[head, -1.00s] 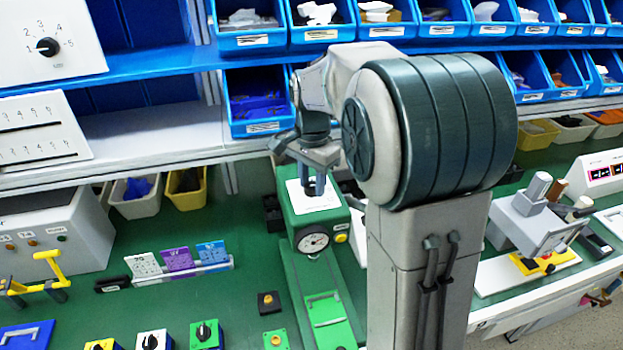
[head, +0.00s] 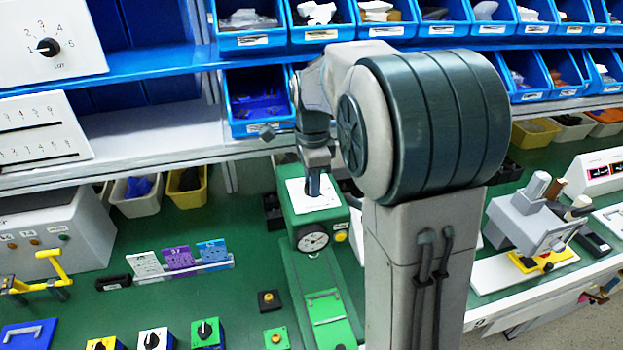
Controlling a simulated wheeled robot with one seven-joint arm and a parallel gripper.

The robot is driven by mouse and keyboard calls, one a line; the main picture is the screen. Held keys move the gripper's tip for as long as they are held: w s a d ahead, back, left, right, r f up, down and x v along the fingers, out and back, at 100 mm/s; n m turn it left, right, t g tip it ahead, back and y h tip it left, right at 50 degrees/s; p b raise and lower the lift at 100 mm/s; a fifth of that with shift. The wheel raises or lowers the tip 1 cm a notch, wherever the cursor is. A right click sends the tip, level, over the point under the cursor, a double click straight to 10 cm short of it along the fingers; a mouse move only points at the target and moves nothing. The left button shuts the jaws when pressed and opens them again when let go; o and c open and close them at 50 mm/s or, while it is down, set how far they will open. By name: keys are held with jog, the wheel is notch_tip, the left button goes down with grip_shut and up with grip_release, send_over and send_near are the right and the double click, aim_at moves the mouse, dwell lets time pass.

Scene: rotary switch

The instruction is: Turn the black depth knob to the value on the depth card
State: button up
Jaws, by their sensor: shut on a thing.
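The green machine (head: 298,232) stands right of the middle of the bench, with a white scale plate (head: 327,203) on top and a round dial on its front. My gripper (head: 313,190) points down over this plate, seen nearly edge-on. It is shut on the black depth knob there, which is mostly hidden by the fingers; its pointer and value cannot be read. A white card (head: 145,264), a purple card (head: 179,258) and a blue card (head: 212,251) stand in a clear holder on the left. Their print is too small to read, so I cannot tell which is the depth card.
Small switch boxes, including a green one (head: 205,333), stand at the front. A white panel with a black knob (head: 48,47) is at upper left. Blue bins line the shelf behind. A grey device (head: 530,220) stands at right.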

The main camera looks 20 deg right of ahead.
dwell(0.3)
jog(key=o, duration=1)
notch_tip(320, 180, up, 14)
jog(key=shift+f+b, duration=0.1)
jog(key=shift+b, duration=0.25)
